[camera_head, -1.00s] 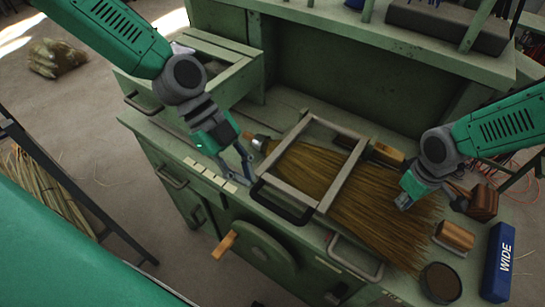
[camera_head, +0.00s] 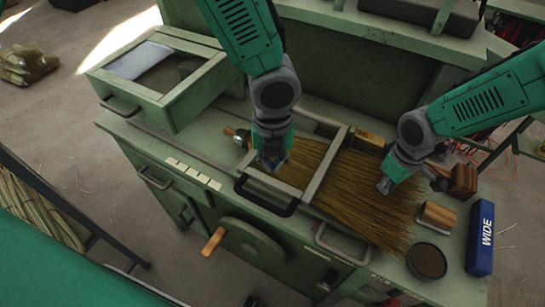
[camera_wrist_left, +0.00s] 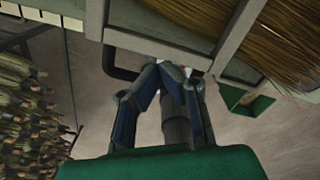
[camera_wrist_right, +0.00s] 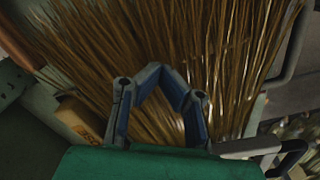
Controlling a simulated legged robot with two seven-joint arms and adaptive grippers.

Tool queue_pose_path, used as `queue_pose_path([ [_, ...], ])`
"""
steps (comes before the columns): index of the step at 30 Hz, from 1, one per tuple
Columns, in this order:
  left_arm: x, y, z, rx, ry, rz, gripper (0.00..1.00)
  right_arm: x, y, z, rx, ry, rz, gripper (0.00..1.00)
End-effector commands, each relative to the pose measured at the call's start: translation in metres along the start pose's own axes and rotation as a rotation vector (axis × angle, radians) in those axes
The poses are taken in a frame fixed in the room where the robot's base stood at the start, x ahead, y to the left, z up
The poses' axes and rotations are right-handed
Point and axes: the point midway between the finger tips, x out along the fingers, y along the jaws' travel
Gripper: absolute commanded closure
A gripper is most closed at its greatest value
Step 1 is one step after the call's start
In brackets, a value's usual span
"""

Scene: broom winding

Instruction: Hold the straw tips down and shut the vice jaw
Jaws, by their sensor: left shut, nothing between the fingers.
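The straw (camera_head: 365,205) of a broom lies fanned across the bench, its tips toward the lower right. A pale rectangular frame, apparently the vice jaw (camera_head: 325,165), lies over the straw's narrow end. A black handle (camera_head: 265,200) is on its front side. My left gripper (camera_head: 270,163) is shut and empty over the frame's left part, behind the handle. In the left wrist view its fingers (camera_wrist_left: 166,68) meet beside the frame's bar. My right gripper (camera_head: 384,187) is low over the fanned straw. In the right wrist view its fingertips (camera_wrist_right: 160,70) come together over the straw; contact is unclear.
A crank wheel (camera_head: 250,245) with a wooden grip (camera_head: 213,241) is on the bench front.

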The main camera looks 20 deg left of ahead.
Motion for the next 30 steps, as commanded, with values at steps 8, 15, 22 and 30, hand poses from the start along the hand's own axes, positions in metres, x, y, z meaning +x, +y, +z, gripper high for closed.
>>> queue_pose_path([
  [8,0.028,0.000,0.000,-0.002,0.001,0.000,1.00,0.002,-0.001,0.002,0.000,-0.005,-0.003,1.00],
  [15,0.035,0.000,0.000,-0.003,0.000,-0.001,1.00,0.002,-0.001,0.002,0.000,-0.005,-0.002,1.00],
  [22,0.035,0.000,0.000,-0.003,0.001,-0.002,1.00,0.002,-0.001,0.002,0.000,-0.005,-0.002,1.00],
  [30,0.035,0.000,0.000,-0.003,0.001,-0.002,1.00,0.002,-0.001,0.002,0.000,-0.005,-0.002,1.00],
])
